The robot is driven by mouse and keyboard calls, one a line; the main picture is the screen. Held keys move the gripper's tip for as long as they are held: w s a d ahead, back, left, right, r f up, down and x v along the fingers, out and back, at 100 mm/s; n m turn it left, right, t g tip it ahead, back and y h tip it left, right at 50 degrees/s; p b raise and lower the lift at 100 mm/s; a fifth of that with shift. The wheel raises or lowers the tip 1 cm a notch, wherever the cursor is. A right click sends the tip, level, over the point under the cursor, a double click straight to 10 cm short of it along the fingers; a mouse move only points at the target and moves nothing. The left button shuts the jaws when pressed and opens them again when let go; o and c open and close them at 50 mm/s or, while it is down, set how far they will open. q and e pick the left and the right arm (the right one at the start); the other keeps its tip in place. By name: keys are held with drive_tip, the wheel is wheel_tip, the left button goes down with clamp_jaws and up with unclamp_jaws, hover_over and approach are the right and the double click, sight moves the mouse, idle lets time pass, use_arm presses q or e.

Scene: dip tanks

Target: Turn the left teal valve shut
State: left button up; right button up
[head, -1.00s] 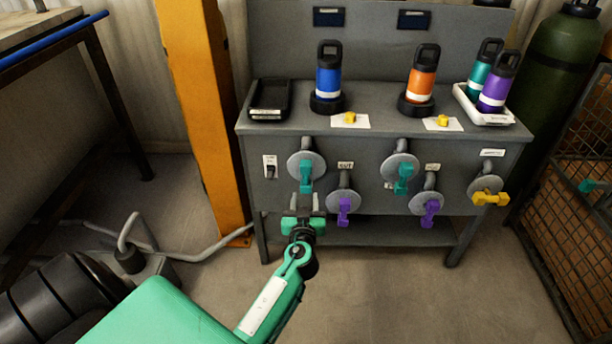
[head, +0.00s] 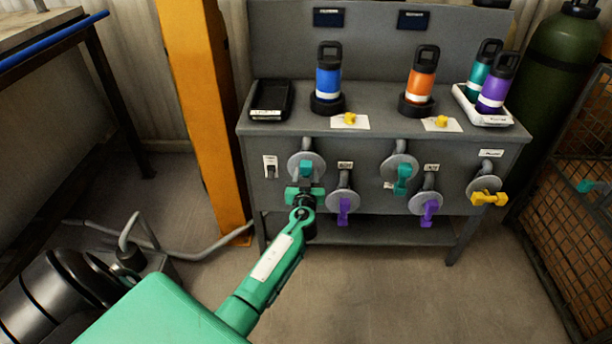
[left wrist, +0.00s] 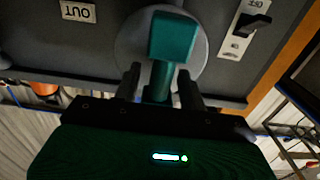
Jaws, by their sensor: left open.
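The left teal valve (head: 306,167) sits on a round grey plate (head: 294,160) on the grey bench front, its handle hanging downward in the head view. My left gripper (head: 305,182) is at the lower part of this handle. In the left wrist view the teal handle (left wrist: 172,40) stands between the two dark fingers of my open gripper (left wrist: 160,82), with one finger on each side. I cannot tell whether the fingers touch it. A second teal valve (head: 402,180) is further right. My right gripper is not in view.
Purple valves (head: 344,208) (head: 430,210) and a yellow valve (head: 489,198) share the bench front (head: 370,150). A switch (head: 270,170) is left of the left teal valve. Bottles stand on top, including a blue one (head: 328,78). An orange post (head: 205,110) rises at left.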

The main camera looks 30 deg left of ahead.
use_arm(q)
clamp_jaws()
